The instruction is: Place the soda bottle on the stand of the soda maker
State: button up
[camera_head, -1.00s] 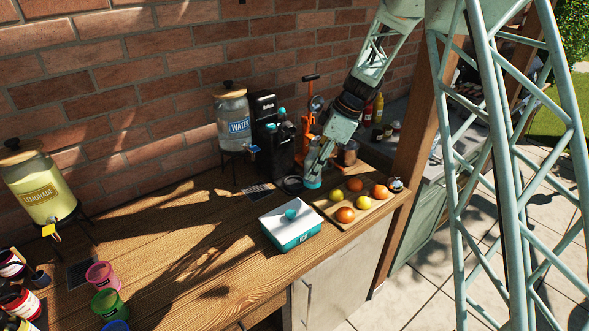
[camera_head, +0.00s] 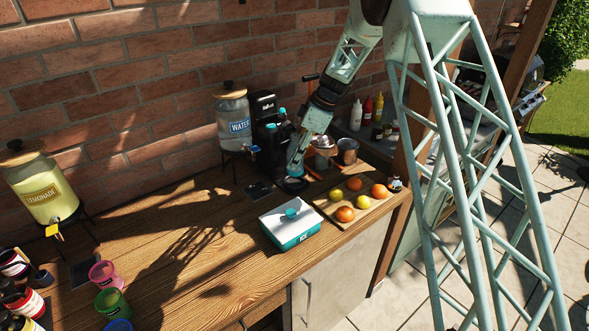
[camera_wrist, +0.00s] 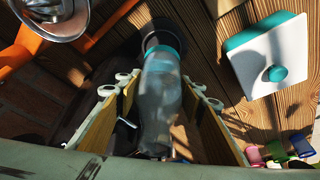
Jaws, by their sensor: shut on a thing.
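The soda bottle is clear with teal ends and shows best in the wrist view (camera_wrist: 160,105), between the two pads of my gripper (camera_wrist: 163,112). My gripper is shut on it. The black soda maker (camera_head: 268,145) stands against the brick wall in the head view. Its round dark stand (camera_head: 291,187) is at its foot. My gripper (camera_head: 297,157) is just right of the soda maker, with the bottle's teal end pointing down over the stand. In the wrist view the dark round stand (camera_wrist: 163,41) lies beyond that teal end. I cannot tell whether they touch.
A white and teal ice box (camera_head: 292,222) stands in front. A board of fruit (camera_head: 372,208) is to its right. An orange juicer (camera_head: 320,150) and a metal pot (camera_head: 347,150) are close on the right. A water dispenser (camera_head: 232,120) is left.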

jog(key=shift+f, duration=0.9)
jog(key=shift+f, duration=0.15)
jog(key=shift+f, duration=1.4)
jog(key=shift+w+a+f+p, duration=0.2)
jog(key=shift+f+p, duration=0.1)
jog(key=shift+f, duration=0.1)
jog(key=shift+f, duration=0.15)
jog(key=o, duration=1.1)
